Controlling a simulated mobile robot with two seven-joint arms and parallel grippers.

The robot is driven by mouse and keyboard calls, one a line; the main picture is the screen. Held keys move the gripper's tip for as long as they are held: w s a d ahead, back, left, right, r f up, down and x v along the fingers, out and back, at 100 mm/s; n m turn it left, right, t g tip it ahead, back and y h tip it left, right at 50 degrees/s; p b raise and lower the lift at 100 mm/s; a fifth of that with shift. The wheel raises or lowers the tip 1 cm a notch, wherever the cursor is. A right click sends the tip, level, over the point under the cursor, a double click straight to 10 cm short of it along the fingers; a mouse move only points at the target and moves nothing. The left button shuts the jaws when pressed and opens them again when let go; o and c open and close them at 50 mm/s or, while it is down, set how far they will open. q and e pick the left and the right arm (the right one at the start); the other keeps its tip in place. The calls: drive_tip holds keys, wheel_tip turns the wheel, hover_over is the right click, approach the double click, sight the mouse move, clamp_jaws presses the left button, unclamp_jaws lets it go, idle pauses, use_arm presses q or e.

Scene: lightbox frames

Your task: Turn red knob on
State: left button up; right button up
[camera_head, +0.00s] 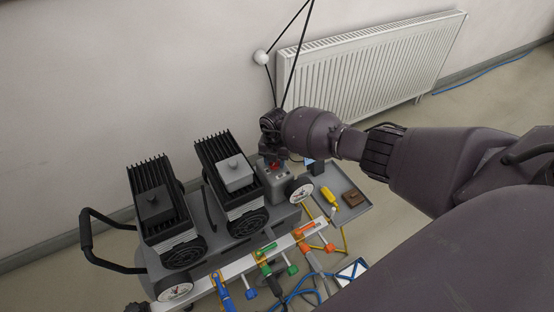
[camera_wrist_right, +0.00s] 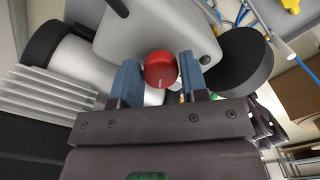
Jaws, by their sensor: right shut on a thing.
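The red knob (camera_wrist_right: 160,68) is a round cap with a short white mark, on a grey housing (camera_wrist_right: 190,22) of the compressor-like machine. My right gripper (camera_wrist_right: 158,74) has its two blue fingers on either side of the knob and is shut on it. In the head view, my right gripper (camera_head: 273,158) reaches down from above onto the grey box (camera_head: 280,185) at the machine's right end; it mostly hides the knob there. My left gripper is out of view.
Two black finned motor blocks (camera_head: 160,200) stand left of the box. A round gauge (camera_head: 301,190) is right beside it. A grey tray (camera_head: 345,188) with a yellow item and a brown block lies to the right. Colored valves (camera_head: 268,268) line the front. A radiator (camera_head: 370,65) is behind.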

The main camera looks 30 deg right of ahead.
drive_tip(key=m+p, duration=0.1)
drive_tip(key=m, duration=0.4)
drive_tip(key=shift+r+p, duration=0.1)
drive_tip(key=shift+p, duration=0.3)
drive_tip(key=shift+s+d+m, duration=0.1)
drive_tip(key=shift+m, duration=0.5)
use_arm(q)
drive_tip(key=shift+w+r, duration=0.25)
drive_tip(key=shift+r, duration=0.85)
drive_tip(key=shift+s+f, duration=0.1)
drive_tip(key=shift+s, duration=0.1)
use_arm(e)
drive_tip(key=o, duration=0.8)
drive_tip(key=shift+c, duration=0.2)
drive_tip(key=shift+o, duration=0.8)
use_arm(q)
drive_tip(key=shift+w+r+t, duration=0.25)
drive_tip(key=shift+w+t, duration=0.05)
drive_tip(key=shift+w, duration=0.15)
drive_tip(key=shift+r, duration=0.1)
